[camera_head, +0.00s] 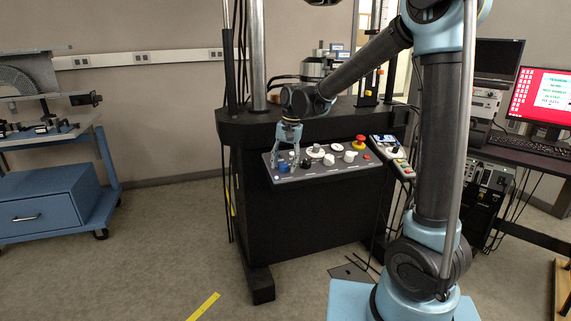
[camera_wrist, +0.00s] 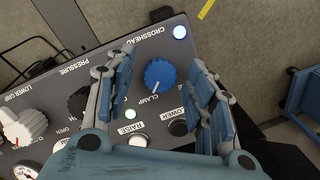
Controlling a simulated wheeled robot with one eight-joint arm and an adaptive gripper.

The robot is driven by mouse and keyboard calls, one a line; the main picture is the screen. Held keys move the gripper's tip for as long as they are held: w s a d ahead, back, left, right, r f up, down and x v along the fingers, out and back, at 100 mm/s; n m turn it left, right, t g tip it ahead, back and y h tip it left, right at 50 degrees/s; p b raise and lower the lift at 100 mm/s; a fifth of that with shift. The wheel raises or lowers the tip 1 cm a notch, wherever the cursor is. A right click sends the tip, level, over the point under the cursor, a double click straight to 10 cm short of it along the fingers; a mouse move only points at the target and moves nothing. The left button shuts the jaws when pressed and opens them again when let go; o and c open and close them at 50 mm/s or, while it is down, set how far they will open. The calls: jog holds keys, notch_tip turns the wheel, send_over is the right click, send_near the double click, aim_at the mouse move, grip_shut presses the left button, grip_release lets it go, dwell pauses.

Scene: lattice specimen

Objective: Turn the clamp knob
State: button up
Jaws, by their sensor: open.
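The blue clamp knob (camera_wrist: 160,75) sits on the dark control panel (camera_wrist: 45,85), beside the printed word CLAMP. Its white pointer line faces the lower side of the wrist view. My gripper (camera_wrist: 162,72) is open, with one finger on each side of the knob and visible gaps between. In the head view my gripper (camera_head: 288,148) is over the left end of the panel (camera_head: 312,177), which is fixed to the front of a black machine. The blue knob (camera_head: 283,167) shows small there, just below the fingers.
Close to the knob are a black button marked LOWER (camera_wrist: 178,128), a RAISE button (camera_wrist: 138,140) and a lit button (camera_wrist: 180,32). A red emergency button (camera_head: 359,141) stands farther right. A blue cart (camera_head: 45,205) is at left; open floor lies in front.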

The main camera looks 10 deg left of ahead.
jog(key=shift+c, duration=0.3)
jog(key=c, duration=1)
jog(key=shift+n, duration=0.4)
jog(key=n+h, duration=0.1)
jog(key=n, duration=0.2)
jog(key=shift+n, duration=0.4)
jog(key=n, duration=0.4)
jog(key=shift+t+h, duration=0.4)
jog(key=n, duration=0.4)
jog(key=shift+n+t+h, duration=0.3)
jog(key=shift+n+t, duration=0.5)
jog(key=shift+n, duration=1.5)
